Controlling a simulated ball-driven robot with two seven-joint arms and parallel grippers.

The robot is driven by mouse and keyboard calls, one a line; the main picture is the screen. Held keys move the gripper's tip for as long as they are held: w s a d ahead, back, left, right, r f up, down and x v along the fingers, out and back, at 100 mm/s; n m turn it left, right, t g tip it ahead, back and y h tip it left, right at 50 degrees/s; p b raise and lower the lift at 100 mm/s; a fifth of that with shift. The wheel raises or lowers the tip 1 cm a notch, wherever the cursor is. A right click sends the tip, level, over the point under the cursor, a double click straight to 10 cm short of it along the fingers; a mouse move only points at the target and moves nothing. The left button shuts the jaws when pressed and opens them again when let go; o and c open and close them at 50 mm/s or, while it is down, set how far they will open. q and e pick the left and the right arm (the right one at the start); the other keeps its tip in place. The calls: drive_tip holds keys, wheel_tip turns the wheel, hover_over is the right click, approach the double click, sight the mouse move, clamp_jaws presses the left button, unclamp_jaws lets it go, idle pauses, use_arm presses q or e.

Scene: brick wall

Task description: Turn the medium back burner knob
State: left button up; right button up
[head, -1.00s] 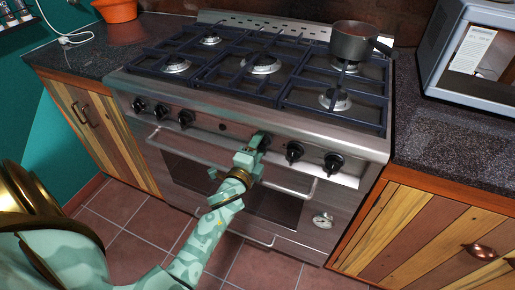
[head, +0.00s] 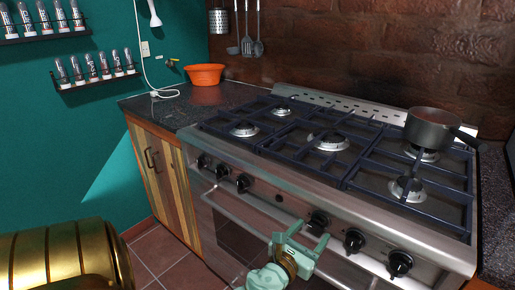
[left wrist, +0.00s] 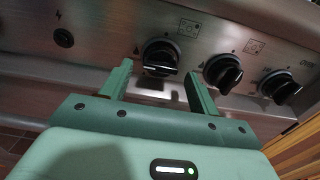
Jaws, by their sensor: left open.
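A row of black knobs runs along the steel front of the stove (head: 262,205). My left gripper (head: 300,242) is open and empty in front of the right-hand group of three knobs. The nearest one, the left knob of that group (head: 318,222), also shows in the left wrist view (left wrist: 160,57), just beyond and between the spread fingertips. Its grip bar lies nearly level there, at a different angle from the slanted bars of the middle knob (left wrist: 223,72) and the right knob (left wrist: 280,86). No contact with the knob shows. My right gripper is out of view.
A dark pot (head: 432,130) stands on the back right burner. An orange bowl (head: 205,74) sits on the counter left of the stove. The oven handle (head: 255,228) sticks out below the knobs, close to my left gripper.

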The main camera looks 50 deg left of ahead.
use_arm(q)
drive_tip(key=b+v, duration=0.3)
drive_tip(key=v, duration=1.2)
drive_tip(key=s+d+f+n+g+h+p, duration=0.1)
drive_tip(key=s+f+n+g+p, duration=0.2)
drive_tip(key=f+n+p, duration=0.2)
drive_tip(key=s+d+f+n+g+h+p, duration=0.1)
drive_tip(key=s+d+f+n+g+p, duration=0.1)
drive_tip(key=s+f+n+g+p, duration=0.2)
wheel_tip(320, 180, down, 8)
drive_tip(key=n+p, duration=0.1)
drive_tip(key=n, duration=0.2)
drive_tip(key=shift+s+f+p, duration=0.15)
drive_tip(key=shift+s+p, duration=0.05)
drive_tip(key=shift+p, duration=0.2)
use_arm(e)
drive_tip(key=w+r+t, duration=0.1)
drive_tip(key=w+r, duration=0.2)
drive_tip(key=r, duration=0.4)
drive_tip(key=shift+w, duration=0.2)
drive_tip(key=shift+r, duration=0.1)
